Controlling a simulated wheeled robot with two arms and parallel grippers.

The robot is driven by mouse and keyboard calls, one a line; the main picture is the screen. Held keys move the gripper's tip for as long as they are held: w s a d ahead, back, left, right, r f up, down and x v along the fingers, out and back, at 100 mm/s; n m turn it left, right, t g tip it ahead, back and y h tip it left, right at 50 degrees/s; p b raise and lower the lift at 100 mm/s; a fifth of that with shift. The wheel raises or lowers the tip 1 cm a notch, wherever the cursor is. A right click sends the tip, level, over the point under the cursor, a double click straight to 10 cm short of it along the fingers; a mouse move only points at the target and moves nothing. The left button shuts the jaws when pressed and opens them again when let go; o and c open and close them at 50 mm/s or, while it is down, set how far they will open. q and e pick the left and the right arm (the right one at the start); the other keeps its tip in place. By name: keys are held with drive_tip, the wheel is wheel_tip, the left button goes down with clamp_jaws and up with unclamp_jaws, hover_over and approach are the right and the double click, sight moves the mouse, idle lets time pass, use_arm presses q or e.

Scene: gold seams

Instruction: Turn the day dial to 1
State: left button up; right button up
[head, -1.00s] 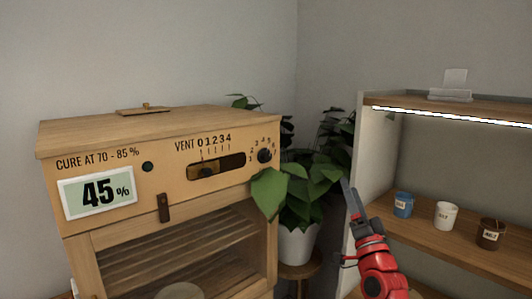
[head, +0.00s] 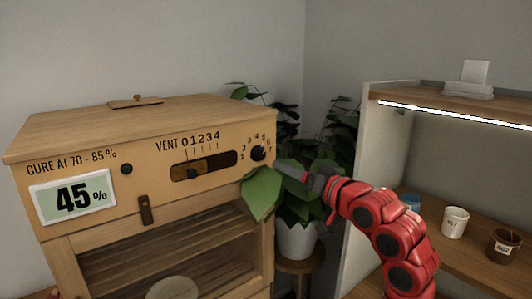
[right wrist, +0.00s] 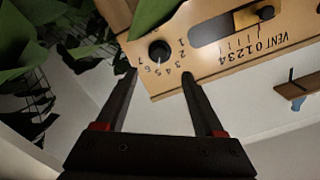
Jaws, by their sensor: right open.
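The day dial (head: 258,153) is a small black round knob at the right end of the wooden cabinet's front, ringed by the numbers 1 to 7. It also shows in the right wrist view (right wrist: 159,51), just beyond the fingertips, with its numbers upside down. My right gripper (head: 279,167) is just right of and below the dial in the head view. In the right wrist view the gripper (right wrist: 159,75) is open and empty, its two fingers apart and pointing toward the dial. My left gripper is not in view.
A potted plant (head: 297,240) stands beside the cabinet (head: 140,122); one broad leaf (head: 262,191) hangs just below the dial, near my right gripper. The vent slider (head: 204,166) is left of the dial. A shelf with cups (head: 455,222) stands at right.

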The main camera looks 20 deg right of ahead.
sight(262, 156)
drive_tip(key=p+x, duration=0.2)
drive_tip(key=x, duration=0.6)
drive_tip(key=shift+w+a+r+p, duration=0.1)
drive_tip(key=shift+w+p, duration=0.2)
drive_tip(key=shift+p, duration=0.05)
drive_tip(key=shift+w+a, duration=0.2)
drive_tip(key=shift+w, duration=0.4)
clamp_jaws()
